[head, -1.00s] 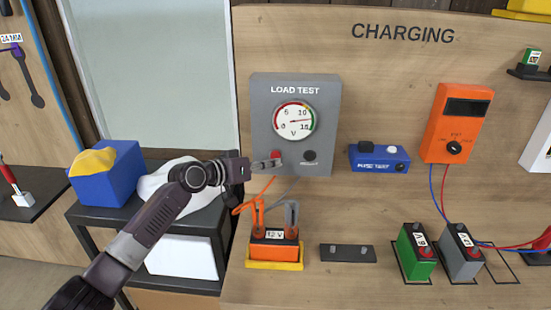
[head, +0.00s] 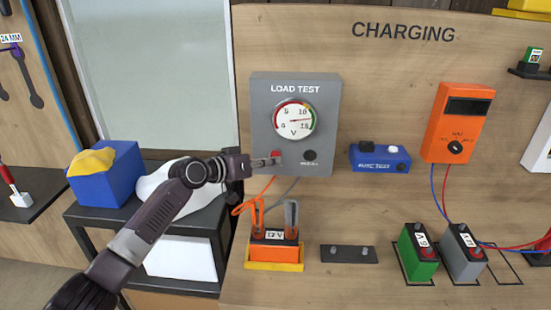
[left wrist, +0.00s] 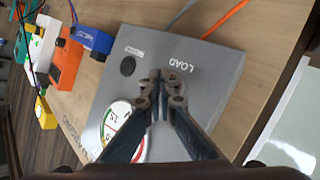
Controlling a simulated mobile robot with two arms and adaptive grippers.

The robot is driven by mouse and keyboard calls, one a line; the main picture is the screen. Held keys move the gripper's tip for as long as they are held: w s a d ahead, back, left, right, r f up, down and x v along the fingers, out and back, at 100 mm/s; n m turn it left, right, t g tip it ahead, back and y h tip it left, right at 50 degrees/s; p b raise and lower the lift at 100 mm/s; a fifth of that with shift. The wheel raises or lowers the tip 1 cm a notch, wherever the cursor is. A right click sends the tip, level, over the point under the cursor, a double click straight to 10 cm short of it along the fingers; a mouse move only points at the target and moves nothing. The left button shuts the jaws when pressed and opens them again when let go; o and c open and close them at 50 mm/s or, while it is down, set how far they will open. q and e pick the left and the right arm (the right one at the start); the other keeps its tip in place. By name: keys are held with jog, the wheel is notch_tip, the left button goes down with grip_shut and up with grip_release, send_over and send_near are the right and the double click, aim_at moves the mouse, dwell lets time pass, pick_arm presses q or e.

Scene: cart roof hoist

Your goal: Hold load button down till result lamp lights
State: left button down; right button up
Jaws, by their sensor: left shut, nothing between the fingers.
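The grey load tester (head: 262,120), marked LOAD TEST, is mounted on the wooden wall panel. Its dial (head: 293,118) has a needle pointing right, toward the high end. The red load button (head: 276,155) is at the tester's lower left. My left gripper (head: 278,162) is shut and empty, with its tips at or right beside the button; contact cannot be told for sure. In the left wrist view the shut fingers (left wrist: 160,80) hide the button beside the LOAD label. The round result lamp (head: 310,156) is dark. My right gripper is out of view.
An orange 12 V battery (head: 272,250) with clamps and leads stands below the tester. Green (head: 418,250) and grey (head: 463,252) batteries stand on the bench. A black cart (head: 90,212) is at left.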

pick_arm(q)
jog(key=shift+w, duration=0.2)
dwell(0.3)
dwell(0.9)
dwell(1.7)
dwell(2.0)
dwell(1.2)
jog(key=shift+s+p, duration=0.55)
jog(key=shift+s, duration=0.3)
